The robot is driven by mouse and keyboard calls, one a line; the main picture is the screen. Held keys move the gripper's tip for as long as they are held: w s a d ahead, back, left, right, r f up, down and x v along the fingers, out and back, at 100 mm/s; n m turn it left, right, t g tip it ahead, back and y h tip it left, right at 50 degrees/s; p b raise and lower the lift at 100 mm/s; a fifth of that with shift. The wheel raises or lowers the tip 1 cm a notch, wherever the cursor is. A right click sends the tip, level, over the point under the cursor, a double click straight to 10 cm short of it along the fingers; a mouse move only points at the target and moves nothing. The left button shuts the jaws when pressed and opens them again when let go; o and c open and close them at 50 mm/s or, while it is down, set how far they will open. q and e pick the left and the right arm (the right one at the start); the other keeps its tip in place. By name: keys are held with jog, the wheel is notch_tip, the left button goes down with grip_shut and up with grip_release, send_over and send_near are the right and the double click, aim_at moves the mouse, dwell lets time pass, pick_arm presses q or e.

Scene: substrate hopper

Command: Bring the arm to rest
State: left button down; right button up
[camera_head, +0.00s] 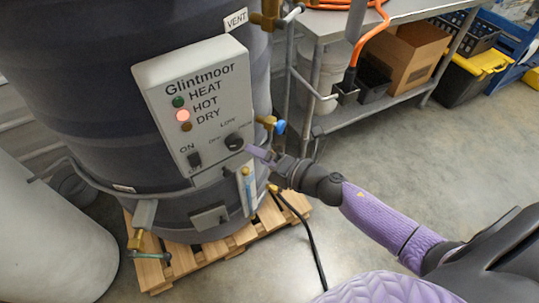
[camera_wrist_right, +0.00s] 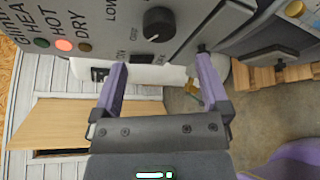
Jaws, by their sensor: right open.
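My right gripper (camera_head: 262,155) is just right of the grey Glintmoor control panel (camera_head: 172,82), near its round black knob (camera_head: 234,142). In the right wrist view the two purple fingers of this gripper (camera_wrist_right: 162,72) are wide apart, with nothing held between them. The knob (camera_wrist_right: 158,23) lies beyond the fingertips, clear of both. My right arm reaches in from the lower right of the head view. On the panel the HOT lamp (camera_head: 183,115) glows red; the HEAT lamp (camera_head: 178,101) is dark green and the DRY lamp (camera_head: 187,127) brown. My left gripper is not in view.
The panel is on a dark drum (camera_head: 80,60) standing on a wooden pallet (camera_head: 180,262). Brass valves and pipes stick out of it, including a blue-handled one (camera_head: 279,127). A black cable (camera_head: 312,240) runs along the floor. A metal bench (camera_head: 385,20) stands behind. The floor at right is open.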

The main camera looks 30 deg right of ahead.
jog(key=v, duration=0.3)
jog(key=shift+s, duration=0.1)
jog(key=s+d+f+m+g+h, duration=0.35)
jog(key=s+f+m, duration=0.45)
jog(key=f, duration=0.4)
jog(key=s+d+f+m+g+h, duration=0.2)
jog(key=s+f+m+g+h, duration=0.15)
jog(key=s+f+m, duration=0.45)
jog(key=s+a+f+m+g, duration=0.2)
jog(key=s+f+m, duration=0.3)
jog(key=s, duration=0.4)
jog(key=s+a+f+m+g, duration=0.3)
jog(key=s+f+m+g, duration=0.1)
jog(key=s, duration=0.6)
notch_tip(320, 180, down, 2)
jog(key=shift+s+a+f+m+g+h, duration=0.2)
jog(key=shift+m+g+h, duration=0.2)
jog(key=shift+m, duration=0.1)
